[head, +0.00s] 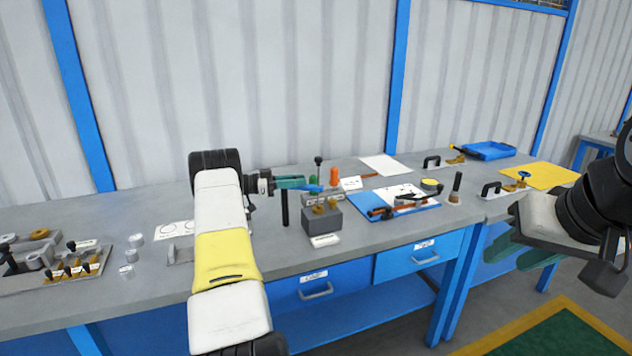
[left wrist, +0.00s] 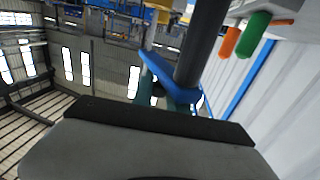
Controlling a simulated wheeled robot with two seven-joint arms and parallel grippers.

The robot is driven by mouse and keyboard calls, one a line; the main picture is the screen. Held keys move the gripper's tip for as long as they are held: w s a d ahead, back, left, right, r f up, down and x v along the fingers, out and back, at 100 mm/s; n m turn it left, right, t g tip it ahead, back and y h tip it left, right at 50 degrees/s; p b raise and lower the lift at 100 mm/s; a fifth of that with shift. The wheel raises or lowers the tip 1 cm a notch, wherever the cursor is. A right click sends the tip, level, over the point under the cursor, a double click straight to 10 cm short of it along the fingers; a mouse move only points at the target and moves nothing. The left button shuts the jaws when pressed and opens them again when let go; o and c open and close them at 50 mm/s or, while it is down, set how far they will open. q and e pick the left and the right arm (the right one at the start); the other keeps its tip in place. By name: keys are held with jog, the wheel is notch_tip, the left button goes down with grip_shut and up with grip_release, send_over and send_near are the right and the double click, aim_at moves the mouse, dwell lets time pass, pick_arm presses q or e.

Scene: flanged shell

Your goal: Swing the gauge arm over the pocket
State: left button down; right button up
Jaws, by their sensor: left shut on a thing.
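My left gripper (head: 304,184), with green fingers, is over the bench and shut on a slim blue bar (head: 314,188), which looks like the gauge arm. In the left wrist view the blue bar (left wrist: 168,76) lies at the green fingertips (left wrist: 182,104), beside a dark upright post (left wrist: 205,40). A grey block (head: 321,220) with brass-coloured parts on top stands just below and right of the gripper; I cannot make out its pocket. A black post (head: 285,208) stands left of the block. My right gripper (head: 522,260) is open and empty in front of the bench at the right.
A tray of fittings (head: 60,270) and clear small jars (head: 130,256) are at the left. Bare bench (head: 255,245) shows in front.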

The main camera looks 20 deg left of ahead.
pick_arm(q)
jog(key=c, duration=1.3)
grip_release()
jog(key=v, duration=0.7)
jog(key=shift+s+a, duration=0.2)
jog(key=shift+a, duration=0.15)
